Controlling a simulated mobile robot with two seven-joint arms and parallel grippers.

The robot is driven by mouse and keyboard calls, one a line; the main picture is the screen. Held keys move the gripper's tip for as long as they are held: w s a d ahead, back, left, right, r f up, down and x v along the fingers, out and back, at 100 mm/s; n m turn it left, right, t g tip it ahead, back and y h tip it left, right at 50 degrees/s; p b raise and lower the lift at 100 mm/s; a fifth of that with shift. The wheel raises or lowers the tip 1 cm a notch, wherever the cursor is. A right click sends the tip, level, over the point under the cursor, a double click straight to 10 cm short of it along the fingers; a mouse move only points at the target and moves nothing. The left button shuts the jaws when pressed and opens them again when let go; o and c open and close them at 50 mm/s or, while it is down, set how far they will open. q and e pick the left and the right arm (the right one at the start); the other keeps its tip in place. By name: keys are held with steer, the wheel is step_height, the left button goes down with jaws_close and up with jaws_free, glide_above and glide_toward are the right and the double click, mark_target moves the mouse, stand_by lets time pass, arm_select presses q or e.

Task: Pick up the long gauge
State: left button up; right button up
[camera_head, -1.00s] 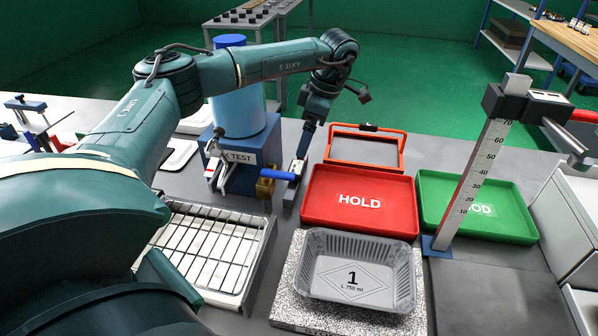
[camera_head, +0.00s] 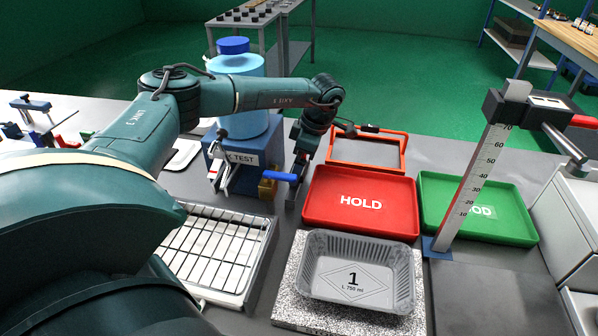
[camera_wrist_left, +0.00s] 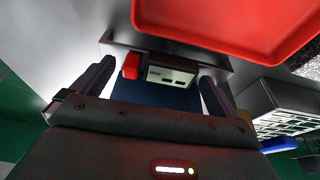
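A tall gauge with a numbered scale (camera_head: 470,185) stands upright on a blue foot at the right, with a dark head on top. A small device with a pale face and red end (camera_wrist_left: 170,73) lies between my left fingers in the wrist view, on a dark blue part. I cannot tell which the task calls the long gauge. My left gripper (camera_head: 294,188) is low at the bench, left of the red tray. In the wrist view, its fingers (camera_wrist_left: 155,82) are apart, either side of the device, with no clear grip. My right gripper is out of view.
The red HOLD tray (camera_head: 318,213) is just right of my left gripper. A blue-handled brass valve (camera_head: 266,189) on the test stand is close at its left. A foil tray (camera_head: 310,250) on a speckled slab and a wire rack (camera_head: 225,245) are nearer. A green tray (camera_head: 520,233) is right.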

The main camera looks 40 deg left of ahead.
arm_select(q)
steer(key=c, duration=1)
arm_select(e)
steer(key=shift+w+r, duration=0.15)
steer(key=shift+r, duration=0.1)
arm_select(q)
steer(key=shift+r, duration=0.1)
